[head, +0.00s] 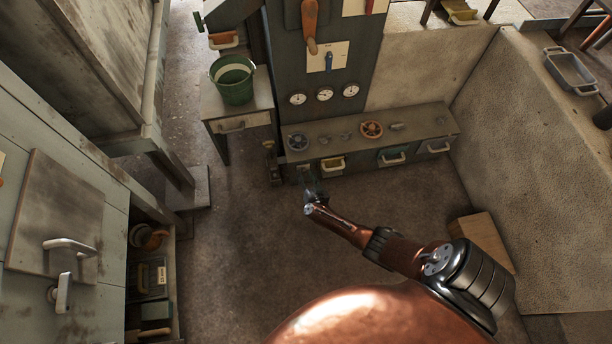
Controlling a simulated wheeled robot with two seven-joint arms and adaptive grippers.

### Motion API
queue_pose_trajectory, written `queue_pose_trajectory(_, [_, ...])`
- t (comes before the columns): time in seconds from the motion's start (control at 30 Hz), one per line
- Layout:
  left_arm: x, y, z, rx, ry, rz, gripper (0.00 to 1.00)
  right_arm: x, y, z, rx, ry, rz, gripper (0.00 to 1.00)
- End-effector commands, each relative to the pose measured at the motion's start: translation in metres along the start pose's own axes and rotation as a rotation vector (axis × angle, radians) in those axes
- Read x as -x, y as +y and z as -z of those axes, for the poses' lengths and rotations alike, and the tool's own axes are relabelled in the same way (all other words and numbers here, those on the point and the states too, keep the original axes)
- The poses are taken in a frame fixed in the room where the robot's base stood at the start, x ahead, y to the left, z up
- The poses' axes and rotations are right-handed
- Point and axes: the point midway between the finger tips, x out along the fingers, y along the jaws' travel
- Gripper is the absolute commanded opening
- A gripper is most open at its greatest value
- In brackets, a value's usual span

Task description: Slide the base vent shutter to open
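My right arm reaches from the bottom right toward the foot of the dark control console (318,75). My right gripper (312,186) is small and dark, in front of the left part of the console's low base. I cannot tell whether its fingers touch the base or how far apart they are. The base front (360,162) carries several handled panels, among them a cream one (333,164), a green one (392,156) and a pale one (439,146). I cannot tell which part is the vent shutter; the gripper partly covers the base's left end. My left gripper is out of view.
Handwheels, one orange (371,130) and one dark (298,142), sit on the base's top ledge. A green bucket (233,81) stands on a side table. A short lever post (271,162) stands left of the base. A wooden box (481,239) lies right. The middle floor is clear.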

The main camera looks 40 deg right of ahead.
Motion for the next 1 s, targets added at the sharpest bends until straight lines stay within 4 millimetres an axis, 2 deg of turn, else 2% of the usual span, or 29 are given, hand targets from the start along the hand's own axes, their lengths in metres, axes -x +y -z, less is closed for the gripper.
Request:
queue_pose_trajectory(0.07, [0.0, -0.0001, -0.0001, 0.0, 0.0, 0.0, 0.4, 0.0001, 0.0004, 0.0, 0.0, 0.0, 0.0, 0.28])
queue_pose_trajectory(0.47, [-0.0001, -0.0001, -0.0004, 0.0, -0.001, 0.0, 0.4, 0.0002, 0.0007, -0.0003, 0.0, 0.0, -0.001, 0.0])
queue_pose_trajectory(0.9, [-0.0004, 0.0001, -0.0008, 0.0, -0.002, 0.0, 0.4, 0.0003, 0.0016, -0.0008, 0.0, 0.0, -0.002, 0.0])
queue_pose_trajectory(1.0, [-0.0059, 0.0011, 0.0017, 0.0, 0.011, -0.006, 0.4, -0.0006, 0.0085, -0.0054, -0.001, 0.0, -0.008, 0.0])
